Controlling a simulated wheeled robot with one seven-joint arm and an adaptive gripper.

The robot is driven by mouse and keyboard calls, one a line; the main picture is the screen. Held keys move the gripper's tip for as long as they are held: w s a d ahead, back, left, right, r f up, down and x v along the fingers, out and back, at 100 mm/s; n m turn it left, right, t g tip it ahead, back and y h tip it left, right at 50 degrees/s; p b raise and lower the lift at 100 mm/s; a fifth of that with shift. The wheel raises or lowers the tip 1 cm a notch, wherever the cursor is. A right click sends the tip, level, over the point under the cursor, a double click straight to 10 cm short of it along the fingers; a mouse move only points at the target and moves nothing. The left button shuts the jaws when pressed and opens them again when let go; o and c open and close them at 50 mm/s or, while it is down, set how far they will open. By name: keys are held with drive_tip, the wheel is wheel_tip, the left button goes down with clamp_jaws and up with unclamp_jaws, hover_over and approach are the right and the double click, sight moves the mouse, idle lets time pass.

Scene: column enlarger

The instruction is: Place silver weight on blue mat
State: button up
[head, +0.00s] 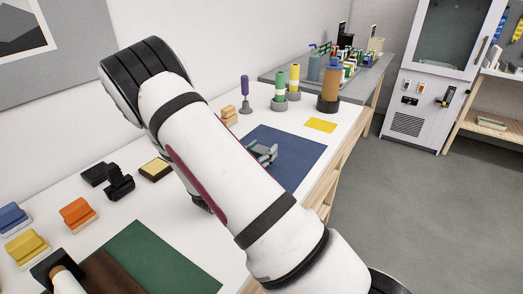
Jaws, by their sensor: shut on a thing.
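The blue mat (300,158) lies on the white table, right of my arm, which crosses the view and covers its left part. Part of my gripper (264,153), grey and jointed, shows past the arm's edge, over the mat. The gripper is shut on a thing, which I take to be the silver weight. The weight itself cannot be made out; the arm and fingers hide that spot. I cannot tell whether it touches the mat.
A yellow mat (321,125), an amber cylinder (329,88), green and yellow bottles (280,90) and a purple-handled tool (245,93) are behind the blue mat. A green mat (150,262) and coloured blocks (78,214) are at left. Another table (375,72) stands beyond.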

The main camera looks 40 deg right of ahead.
drive_tip(key=o, duration=1.6)
